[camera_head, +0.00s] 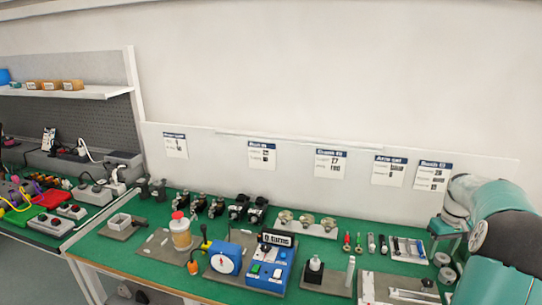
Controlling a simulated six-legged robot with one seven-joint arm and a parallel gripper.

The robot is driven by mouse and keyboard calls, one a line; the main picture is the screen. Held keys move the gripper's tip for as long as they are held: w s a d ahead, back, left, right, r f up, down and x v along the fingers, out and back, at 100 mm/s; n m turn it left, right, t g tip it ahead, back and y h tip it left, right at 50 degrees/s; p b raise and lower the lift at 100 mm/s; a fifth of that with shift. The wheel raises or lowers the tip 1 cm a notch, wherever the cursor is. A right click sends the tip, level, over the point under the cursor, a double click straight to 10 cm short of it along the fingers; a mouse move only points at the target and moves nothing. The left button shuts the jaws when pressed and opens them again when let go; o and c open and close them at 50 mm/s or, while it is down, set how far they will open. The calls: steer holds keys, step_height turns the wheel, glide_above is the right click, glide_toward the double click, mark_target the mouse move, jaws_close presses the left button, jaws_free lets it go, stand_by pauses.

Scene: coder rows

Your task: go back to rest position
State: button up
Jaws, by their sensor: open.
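Part of the arm runs out of the frame at the lower right and hides the bench's right corner.
A second bench with power strips (50,228) is at the left. A white wall panel (290,190) stands behind.

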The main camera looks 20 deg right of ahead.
steer(key=w+a+r+t+h, duration=0.1)
steer(key=a+r, duration=0.3)
steer(key=a, duration=0.4)
steer(key=w+a+r+n, duration=0.1)
steer(key=a+r, duration=0.4)
steer(key=a, duration=0.4)
steer(key=w+a+r+t+h, duration=0.1)
steer(key=a+r, duration=0.3)
steer(key=a, duration=0.4)
steer(key=s+a+t+y, duration=0.1)
steer(key=s+a, duration=0.7)
steer(key=a, duration=0.4)
steer(key=s+a+t+y, duration=0.1)
steer(key=s+a+t, duration=0.1)
steer(key=s+a, duration=0.7)
steer(key=a, duration=0.2)
steer(key=shift+a+f+n+t, duration=0.15)
steer(key=shift+a+n+t, duration=0.15)
steer(key=shift+a+n, duration=0.1)
